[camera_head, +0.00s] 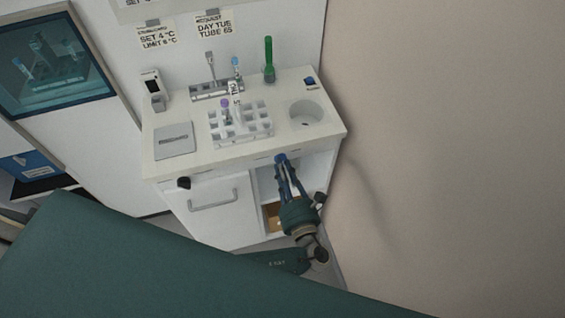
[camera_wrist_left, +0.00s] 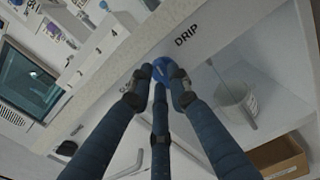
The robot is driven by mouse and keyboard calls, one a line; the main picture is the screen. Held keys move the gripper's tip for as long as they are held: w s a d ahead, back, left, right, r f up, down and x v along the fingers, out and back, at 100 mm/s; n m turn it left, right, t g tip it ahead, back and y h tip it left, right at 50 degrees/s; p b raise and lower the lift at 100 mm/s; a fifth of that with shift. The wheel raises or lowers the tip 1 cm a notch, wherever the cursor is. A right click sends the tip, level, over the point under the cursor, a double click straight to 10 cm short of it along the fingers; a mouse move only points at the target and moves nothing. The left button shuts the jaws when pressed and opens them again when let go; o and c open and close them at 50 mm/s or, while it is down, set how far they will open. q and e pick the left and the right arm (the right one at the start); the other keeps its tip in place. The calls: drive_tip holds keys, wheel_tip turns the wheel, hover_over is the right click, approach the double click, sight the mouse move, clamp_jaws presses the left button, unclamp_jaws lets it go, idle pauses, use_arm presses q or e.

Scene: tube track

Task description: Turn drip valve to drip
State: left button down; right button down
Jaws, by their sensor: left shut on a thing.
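The blue drip valve knob (camera_wrist_left: 160,72) sits on the front edge of the white counter. My left gripper (camera_wrist_left: 160,80) has its dark blue fingers closed around the knob's sides. A "DRIP" label (camera_wrist_left: 186,34) is printed on the counter front, above and right of the knob in the left wrist view. In the head view my left gripper (camera_head: 283,166) reaches up from below to the counter front, and its fingers largely cover the knob (camera_head: 280,158). I cannot tell which setting the knob points to. My right gripper is not in view.
The counter holds a tube rack (camera_head: 242,137), a round basin (camera_head: 305,114), a green tube (camera_head: 269,60) and a grey plate (camera_head: 174,141). A black knob (camera_head: 184,183) is left along the front. Below is an open shelf with a brown box (camera_wrist_left: 278,158). A wall stands right.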

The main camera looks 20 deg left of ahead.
use_arm(q)
drive_tip(key=shift+d+m+p, duration=0.1)
drive_tip(key=shift+m+p, duration=1.5)
drive_tip(key=shift+m, duration=1.3)
drive_tip(key=shift+w, duration=0.1)
drive_tip(key=c, duration=1.6)
unclamp_jaws()
drive_tip(key=shift+c, duration=0.2)
drive_tip(key=v, duration=0.7)
drive_tip(key=shift+s+d, duration=0.2)
drive_tip(key=shift+s, duration=0.05)
